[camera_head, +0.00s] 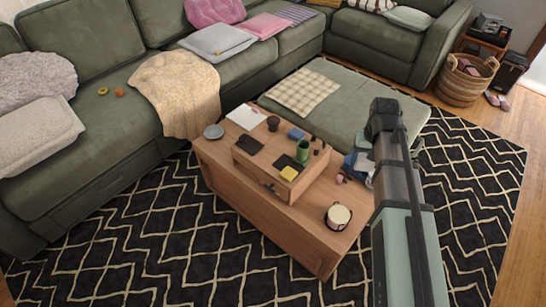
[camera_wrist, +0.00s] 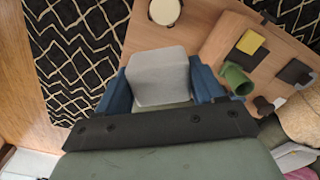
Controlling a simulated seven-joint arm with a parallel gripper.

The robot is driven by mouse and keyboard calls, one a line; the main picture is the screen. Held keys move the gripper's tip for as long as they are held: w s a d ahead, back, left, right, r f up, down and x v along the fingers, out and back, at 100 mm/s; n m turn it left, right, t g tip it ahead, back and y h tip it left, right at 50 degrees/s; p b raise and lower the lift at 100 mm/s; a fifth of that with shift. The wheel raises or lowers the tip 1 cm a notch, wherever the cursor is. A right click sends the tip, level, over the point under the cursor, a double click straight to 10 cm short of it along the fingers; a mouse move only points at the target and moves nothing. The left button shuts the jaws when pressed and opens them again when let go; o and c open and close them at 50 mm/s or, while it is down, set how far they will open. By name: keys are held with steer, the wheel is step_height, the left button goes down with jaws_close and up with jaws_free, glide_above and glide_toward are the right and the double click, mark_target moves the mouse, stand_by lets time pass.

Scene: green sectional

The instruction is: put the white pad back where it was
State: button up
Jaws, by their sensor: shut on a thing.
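The white pad (camera_wrist: 158,76) is a pale, grey-white block with rounded corners in the wrist view. My gripper (camera_wrist: 161,87) is shut on it, with a blue finger on either side. In the head view my gripper (camera_head: 357,165) shows as a blue shape by the right side of the wooden coffee table (camera_head: 265,212), partly hidden by my arm. There the pad is mostly hidden. In the wrist view the pad overlaps the table edge, and I cannot tell its height above it.
The table carries a round white-topped drum-like thing (camera_head: 338,216), a green cup (camera_head: 303,152), a yellow block (camera_head: 289,173), a white notebook (camera_head: 246,117) and a grey dish (camera_head: 213,131). A green ottoman (camera_head: 345,105) stands behind. The table's front right top has bare room.

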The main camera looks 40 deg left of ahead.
steer(key=s+a+f+n, duration=0.2)
steer(key=s+a+f, duration=0.1)
steer(key=a, duration=0.6)
steer(key=s+a+f+n, duration=0.1)
steer(key=s+a+f, duration=0.2)
steer(key=a, duration=0.7)
steer(key=s+a+f+n, duration=0.2)
steer(key=s+a+f, duration=0.1)
steer(key=a, duration=0.6)
steer(key=n, duration=0.4)
glide_above(270, 157)
step_height(270, 157, down, 3)
steer(key=shift+n, duration=1.3)
steer(key=shift+a+f, duration=0.1)
steer(key=shift+f, duration=4.85)
steer(key=shift+f, duration=0.15)
steer(key=o, duration=1)
step_height(270, 157, up, 12)
steer(key=shift+r, duration=0.2)
